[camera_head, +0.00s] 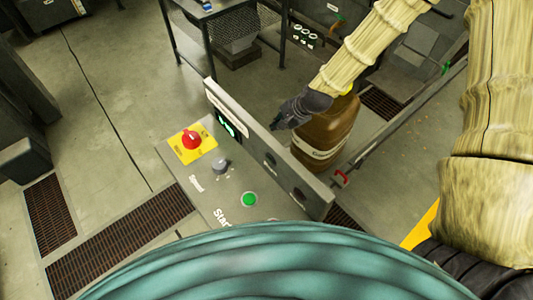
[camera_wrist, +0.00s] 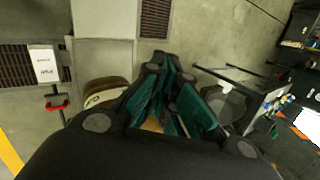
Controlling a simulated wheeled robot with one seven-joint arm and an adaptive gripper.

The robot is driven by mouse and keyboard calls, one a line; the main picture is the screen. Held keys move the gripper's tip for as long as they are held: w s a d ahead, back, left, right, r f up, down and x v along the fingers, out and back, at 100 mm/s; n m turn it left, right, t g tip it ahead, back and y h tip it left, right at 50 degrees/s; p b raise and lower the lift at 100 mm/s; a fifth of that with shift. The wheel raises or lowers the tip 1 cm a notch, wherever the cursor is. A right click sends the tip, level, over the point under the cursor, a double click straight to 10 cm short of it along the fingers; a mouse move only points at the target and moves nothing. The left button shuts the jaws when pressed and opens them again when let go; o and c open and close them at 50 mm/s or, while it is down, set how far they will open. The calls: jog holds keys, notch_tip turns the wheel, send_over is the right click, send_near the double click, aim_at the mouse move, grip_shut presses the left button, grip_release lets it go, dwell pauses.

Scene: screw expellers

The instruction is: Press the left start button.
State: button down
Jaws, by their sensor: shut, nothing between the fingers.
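A round green button (camera_head: 249,199) sits on the grey control panel (camera_head: 222,189), beside the partly hidden word "Start". The panel also bears a red knob (camera_head: 191,139) on a yellow plate and a grey dial (camera_head: 221,165) labelled "Speed". My gripper (camera_head: 279,124) is shut and empty. In the head view it appears above and right of the green button, by the panel's upright plate (camera_head: 240,125), and not on the button. The wrist view shows the dark gripper with teal parts (camera_wrist: 165,75); I cannot make out the green button there.
A brown labelled container (camera_head: 325,130) stands just right of the gripper; it also shows in the wrist view (camera_wrist: 105,92). A red handle (camera_head: 342,178) is close by. A mesh-sided table (camera_head: 225,40) stands behind. Floor grates (camera_head: 120,240) lie left; open floor is beyond them.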

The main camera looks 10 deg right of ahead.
jog(key=w+d+r+m+p, duration=0.1)
jog(key=w+r, duration=0.3)
jog(key=r, duration=0.3)
jog(key=w+r+m+t+y+p, duration=0.1)
jog(key=w+r+m+p, duration=0.1)
jog(key=w+r, duration=0.2)
jog(key=w+d+r+m+t+p, duration=0.1)
jog(key=w+r, duration=0.3)
jog(key=r, duration=0.7)
jog(key=shift+d+m+y+p, duration=0.3)
jog(key=shift+m+p, duration=0.15)
jog(key=shift+m, duration=0.25)
jog(key=shift+r+t, duration=0.1)
jog(key=shift+t, duration=0.2)
